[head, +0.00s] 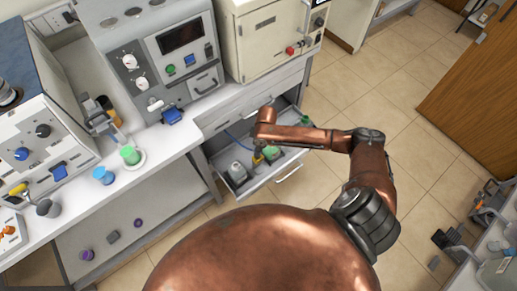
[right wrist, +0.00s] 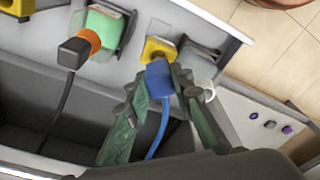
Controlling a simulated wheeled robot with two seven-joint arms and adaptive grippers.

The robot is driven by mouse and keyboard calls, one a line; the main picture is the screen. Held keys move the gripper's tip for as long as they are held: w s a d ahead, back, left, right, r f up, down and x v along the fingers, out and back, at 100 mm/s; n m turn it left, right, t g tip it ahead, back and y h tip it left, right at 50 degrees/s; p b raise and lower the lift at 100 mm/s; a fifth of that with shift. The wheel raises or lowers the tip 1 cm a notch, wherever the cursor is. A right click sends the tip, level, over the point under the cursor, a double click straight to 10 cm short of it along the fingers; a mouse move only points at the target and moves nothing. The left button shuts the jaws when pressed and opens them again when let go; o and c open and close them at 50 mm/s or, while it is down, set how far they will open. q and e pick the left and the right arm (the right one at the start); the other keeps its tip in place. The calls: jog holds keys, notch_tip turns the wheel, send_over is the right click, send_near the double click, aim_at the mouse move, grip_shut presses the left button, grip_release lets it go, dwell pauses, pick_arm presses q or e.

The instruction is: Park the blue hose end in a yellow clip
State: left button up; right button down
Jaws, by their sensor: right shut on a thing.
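The blue hose end (right wrist: 159,78) is between the fingers of my right gripper (right wrist: 165,98) in the right wrist view, and its blue hose (right wrist: 158,135) trails down between them. The gripper is shut on the hose end. A yellow clip (right wrist: 158,49) is directly beyond the hose end, which overlaps its near edge; I cannot tell whether it is seated in the clip. In the head view my right gripper (head: 258,153) reaches down into an open drawer (head: 222,184), where the yellow clip is partly hidden. My left gripper is not in view.
Beside the yellow clip are a green block (right wrist: 108,28) with an orange-collared black plug (right wrist: 75,52) and a pale grey block (right wrist: 203,66). The drawer walls are close around the gripper. The workbench (head: 150,150) carries bottles and instruments. The tiled floor (head: 390,100) is clear.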

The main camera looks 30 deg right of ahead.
jog(key=shift+f+p, duration=0.1)
jog(key=shift+p, duration=0.3)
dwell(0.4)
jog(key=shift+f, duration=0.65)
dwell(0.5)
jog(key=shift+f, duration=0.95)
dwell(0.4)
jog(key=c, duration=1.6)
grip_release()
jog(key=shift+r, duration=0.1)
